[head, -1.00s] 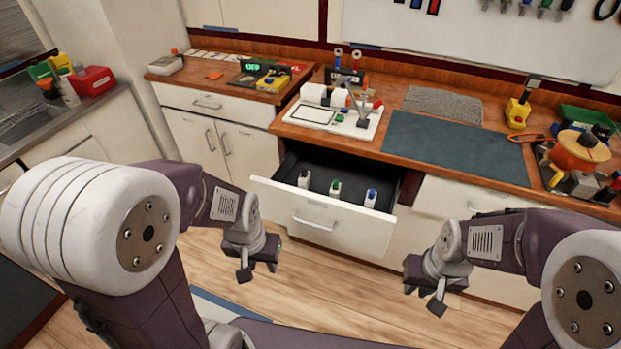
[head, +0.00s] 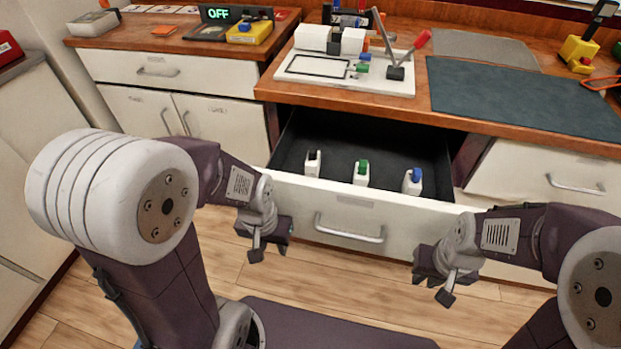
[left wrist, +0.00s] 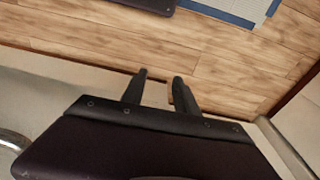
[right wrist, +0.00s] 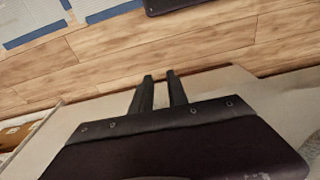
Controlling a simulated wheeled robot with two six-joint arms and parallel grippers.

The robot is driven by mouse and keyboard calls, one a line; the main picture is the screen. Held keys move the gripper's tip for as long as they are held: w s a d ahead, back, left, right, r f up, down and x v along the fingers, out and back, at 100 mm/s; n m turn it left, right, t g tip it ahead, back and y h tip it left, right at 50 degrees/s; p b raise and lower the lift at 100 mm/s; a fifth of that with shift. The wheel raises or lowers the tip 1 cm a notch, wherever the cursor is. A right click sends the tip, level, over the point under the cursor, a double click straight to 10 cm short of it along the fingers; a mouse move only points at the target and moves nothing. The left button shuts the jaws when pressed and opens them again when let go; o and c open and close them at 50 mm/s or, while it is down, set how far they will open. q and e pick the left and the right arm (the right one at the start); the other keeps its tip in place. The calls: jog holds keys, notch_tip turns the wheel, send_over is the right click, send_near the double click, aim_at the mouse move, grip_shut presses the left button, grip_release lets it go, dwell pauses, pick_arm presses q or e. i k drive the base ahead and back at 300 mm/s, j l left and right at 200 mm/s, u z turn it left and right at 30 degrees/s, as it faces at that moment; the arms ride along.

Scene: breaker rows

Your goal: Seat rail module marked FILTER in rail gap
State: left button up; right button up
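My left gripper (head: 268,247) is open and empty in front of the drawer. My right gripper (head: 437,287) is open, fingers slightly apart, empty, in front of the drawer's right end.
The drawer front (head: 285,205) stands out from the counter. A lever with a red knob (head: 422,39) rises from the board. A dark mat (head: 510,98) lies right of it. A yellow device (head: 249,32) and an OFF display (head: 222,14) stand on the left counter.

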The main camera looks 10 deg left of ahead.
aim_at(316, 60)
jog(key=k+l+u, duration=0.15)
jog(key=l, duration=0.15)
jog(key=l+u, duration=0.55)
jog(key=l, duration=0.25)
jog(key=l+u, duration=0.3)
jog(key=l, duration=0.3)
